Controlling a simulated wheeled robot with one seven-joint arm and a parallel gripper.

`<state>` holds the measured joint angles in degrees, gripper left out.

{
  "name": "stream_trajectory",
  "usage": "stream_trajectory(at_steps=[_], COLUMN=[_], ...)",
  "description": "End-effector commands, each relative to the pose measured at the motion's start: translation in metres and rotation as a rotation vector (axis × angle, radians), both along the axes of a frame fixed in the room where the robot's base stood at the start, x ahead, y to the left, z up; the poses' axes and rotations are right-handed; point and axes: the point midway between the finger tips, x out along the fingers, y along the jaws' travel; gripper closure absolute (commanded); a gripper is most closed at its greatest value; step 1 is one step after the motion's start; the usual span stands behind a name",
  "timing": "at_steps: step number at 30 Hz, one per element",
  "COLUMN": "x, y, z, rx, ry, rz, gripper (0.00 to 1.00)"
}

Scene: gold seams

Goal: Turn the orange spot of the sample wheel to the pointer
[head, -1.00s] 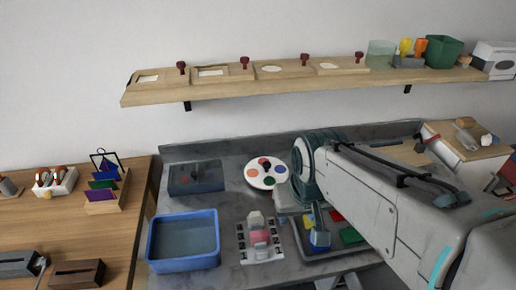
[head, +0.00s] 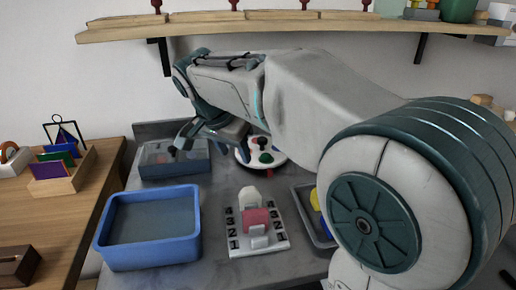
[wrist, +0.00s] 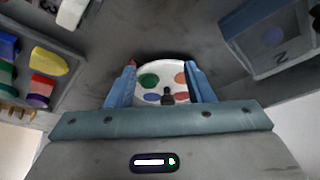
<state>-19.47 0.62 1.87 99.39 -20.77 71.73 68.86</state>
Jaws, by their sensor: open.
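The sample wheel (head: 280,159) is a white disc with coloured spots at the back of the grey counter, partly hidden by my arm in the head view. In the wrist view the wheel (wrist: 163,68) shows between my fingers. Its orange spot (wrist: 180,78) is on the right, a green spot (wrist: 148,80) on the left, and blue and red spots nearer, beside a dark knob (wrist: 168,93). My gripper (wrist: 161,68) is open and empty, apart from the wheel. In the head view my gripper (head: 184,143) hangs left of the wheel. I cannot make out the pointer for certain.
A grey box (head: 165,170) stands left of the wheel, below my gripper. A blue tub (head: 150,266) is in front of it. A white numbered board (head: 240,240) with a pink block stands mid-counter. A tray (wrist: 65,92) holds coloured blocks. The shelf (head: 120,35) runs along the wall above.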

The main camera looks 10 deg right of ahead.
Motion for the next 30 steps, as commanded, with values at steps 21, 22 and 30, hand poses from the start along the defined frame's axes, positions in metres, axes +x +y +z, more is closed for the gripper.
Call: stream_trajectory(at_steps=[21, 22, 30], x=[0.075, 0.08, 0.098], y=[-0.06, -0.065, -0.083], z=[-0.007, -0.007, -0.026], rx=[-0.001, -0.002, -0.002], ry=[-0.018, -0.018, -0.017], rz=[-0.042, -0.04, -0.036], gripper=[0.52, 0.52, 0.52])
